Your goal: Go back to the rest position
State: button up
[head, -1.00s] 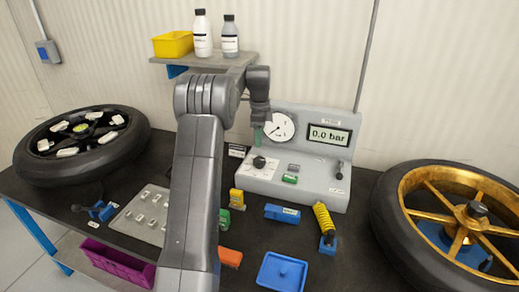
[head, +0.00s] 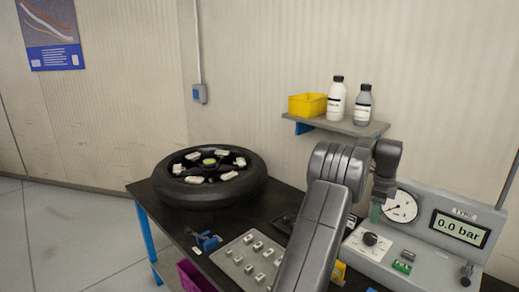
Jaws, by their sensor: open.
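My arm reaches up from the bottom of the head view, and its wrist bends down in front of the grey gauge unit. My gripper (head: 375,213) points down at the left side of that unit, with greenish tips beside the round dial. The tips are small, and nothing is seen held between them. The gauge unit (head: 429,262) has a display (head: 460,229) reading 0.0 bar and a black knob (head: 370,239).
A black wheel (head: 210,197) lies flat at the table's left end. A grey plate with several pale blocks (head: 240,262) and a blue clamp (head: 207,241) lie before it. A shelf (head: 337,126) holds a yellow bin (head: 307,104) and two bottles. Open floor (head: 70,235) lies left.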

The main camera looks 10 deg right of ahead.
aim_at(371, 236)
notch_tip(371, 236, down, 10)
jog(key=shift+f+p, duration=0.1)
jog(key=shift+p, duration=0.35)
